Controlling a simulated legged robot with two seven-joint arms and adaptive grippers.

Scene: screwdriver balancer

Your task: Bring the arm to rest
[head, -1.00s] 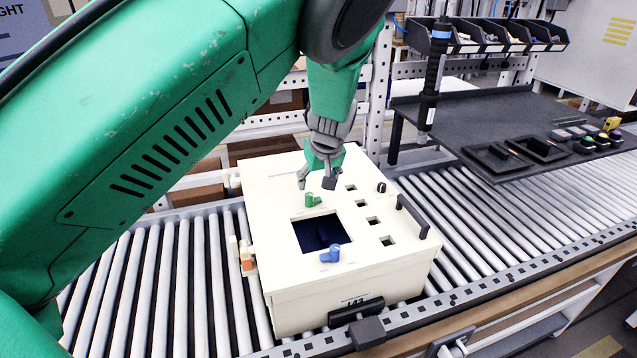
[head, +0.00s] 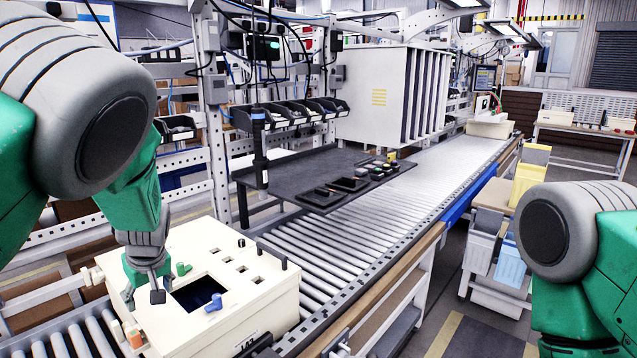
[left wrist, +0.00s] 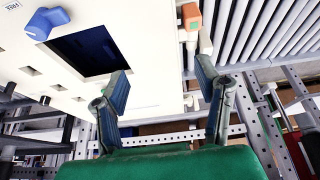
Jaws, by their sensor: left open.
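My left gripper (head: 143,293) is open and empty. In the head view it hangs over the left part of the cream box (head: 262,317), left of the box's dark square opening. The left wrist view also shows the open fingers (left wrist: 163,92) with nothing between them, the box (left wrist: 150,62) and its opening (left wrist: 95,52). My right arm (head: 580,265) shows at the right edge of the head view; its gripper is out of frame. A screwdriver (head: 260,150) hangs upright above the black side table.
The box sits on the roller conveyor (head: 335,230). A green fitting (head: 183,269) and a blue fitting (head: 213,303) are on its lid. The black side table (head: 290,178) holds small trays. Yellow and blue bins (head: 508,262) stand right of the conveyor.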

